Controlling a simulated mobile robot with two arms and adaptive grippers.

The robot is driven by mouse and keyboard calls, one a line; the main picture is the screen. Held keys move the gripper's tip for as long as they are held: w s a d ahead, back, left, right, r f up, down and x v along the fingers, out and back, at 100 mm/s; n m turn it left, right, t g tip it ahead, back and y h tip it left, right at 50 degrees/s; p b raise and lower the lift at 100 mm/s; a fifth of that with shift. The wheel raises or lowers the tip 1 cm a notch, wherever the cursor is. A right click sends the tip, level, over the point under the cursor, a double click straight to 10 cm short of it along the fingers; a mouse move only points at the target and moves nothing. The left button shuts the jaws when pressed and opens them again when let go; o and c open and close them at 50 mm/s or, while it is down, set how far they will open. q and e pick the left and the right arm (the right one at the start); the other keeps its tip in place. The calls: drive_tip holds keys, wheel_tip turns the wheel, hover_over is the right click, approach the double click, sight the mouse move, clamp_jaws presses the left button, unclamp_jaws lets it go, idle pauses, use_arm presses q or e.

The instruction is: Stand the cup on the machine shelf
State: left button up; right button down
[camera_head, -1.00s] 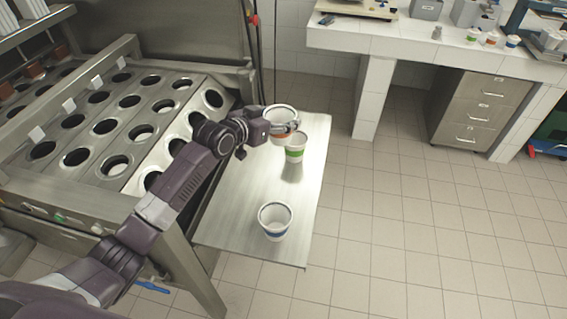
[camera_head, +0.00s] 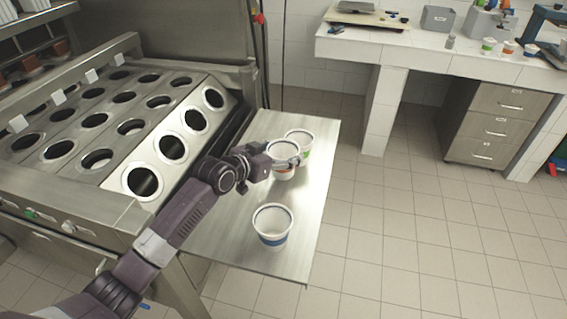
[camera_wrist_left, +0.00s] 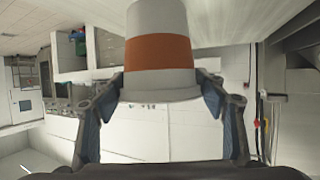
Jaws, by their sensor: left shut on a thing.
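My left gripper (camera_head: 289,164) is shut on a white cup with an orange band (camera_head: 284,172). The banded cup also fills the top middle of the left wrist view (camera_wrist_left: 160,52), between the two fingers (camera_wrist_left: 158,98). The cup is over the metal machine shelf (camera_head: 232,240) and looks upright; I cannot tell whether its base touches the shelf. A green-banded cup (camera_head: 304,137) stands just behind it, partly hidden. A blue-banded cup (camera_head: 272,228) stands on the shelf nearer the front. My right gripper is out of view.
The filling machine with rows of round holes (camera_head: 172,148) rises left of the shelf. Bare shelf lies between the held cup and the blue-banded cup, and along the right edge. A white tiled counter (camera_head: 420,50) and drawers (camera_head: 490,125) stand at the back.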

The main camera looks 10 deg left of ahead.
use_arm(q)
wheel_tip(320, 180, down, 2)
drive_tip(key=shift+f+b, duration=0.1)
drive_tip(key=shift+b, duration=0.35)
drive_tip(key=shift+w+f, duration=0.1)
drive_tip(key=shift+f, duration=0.1)
drive_tip(key=shift+w, duration=0.1)
drive_tip(key=shift+r, duration=0.1)
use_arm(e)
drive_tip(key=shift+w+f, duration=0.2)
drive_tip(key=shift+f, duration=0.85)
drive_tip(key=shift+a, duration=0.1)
use_arm(q)
drive_tip(key=o, duration=0.8)
drive_tip(key=shift+f, duration=0.2)
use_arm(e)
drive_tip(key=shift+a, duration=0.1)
